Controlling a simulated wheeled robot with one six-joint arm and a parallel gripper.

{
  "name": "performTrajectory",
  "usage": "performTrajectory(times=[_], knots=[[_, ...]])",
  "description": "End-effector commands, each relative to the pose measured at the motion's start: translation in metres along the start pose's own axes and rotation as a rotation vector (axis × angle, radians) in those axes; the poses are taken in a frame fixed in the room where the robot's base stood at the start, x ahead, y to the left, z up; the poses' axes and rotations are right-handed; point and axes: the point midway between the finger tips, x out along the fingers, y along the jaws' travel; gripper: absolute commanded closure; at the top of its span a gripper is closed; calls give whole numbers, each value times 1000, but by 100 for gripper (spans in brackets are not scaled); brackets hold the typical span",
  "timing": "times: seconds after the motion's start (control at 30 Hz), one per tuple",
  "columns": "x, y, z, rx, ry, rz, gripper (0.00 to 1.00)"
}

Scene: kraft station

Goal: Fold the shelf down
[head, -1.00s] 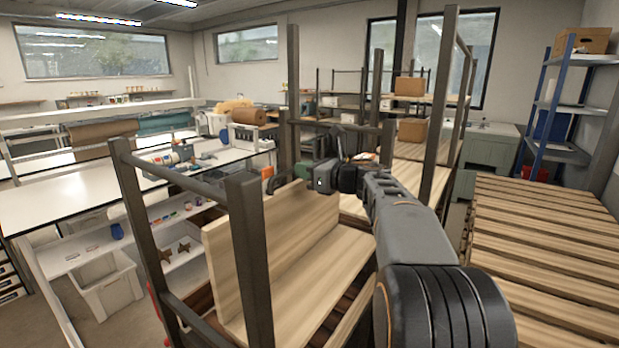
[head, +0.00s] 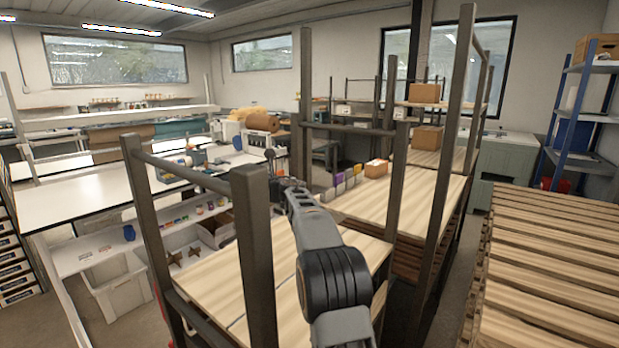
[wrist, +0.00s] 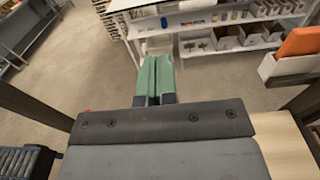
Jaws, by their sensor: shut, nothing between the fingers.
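The shelf panel (head: 212,280) is pale wood inside the dark metal frame of the cart in front of me. It lies flat, level with the wooden deck beside it, with a thin seam between them. Posts and my arm hide parts of it. Pale wood also shows at the lower right of the wrist view (wrist: 284,148). My gripper (wrist: 155,72) has green fingers pressed together with nothing between them. It is beyond the panel's surface in the wrist view, over the floor. In the head view its fingertips are hard to make out behind my arm.
Dark posts (head: 255,250) of the cart stand close around my arm. A white shelf unit (head: 90,258) with small goods stands to the left. Another wooden-decked cart (head: 400,195) with boxes is behind, and a slatted wooden surface (head: 550,260) is at the right.

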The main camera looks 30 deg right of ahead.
Motion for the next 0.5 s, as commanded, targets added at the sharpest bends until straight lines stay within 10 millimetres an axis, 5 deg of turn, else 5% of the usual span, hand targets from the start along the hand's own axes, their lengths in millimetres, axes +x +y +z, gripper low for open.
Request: performTrajectory(times=[0.5], knots=[[55,-8,-87,1,212,-13,100]])
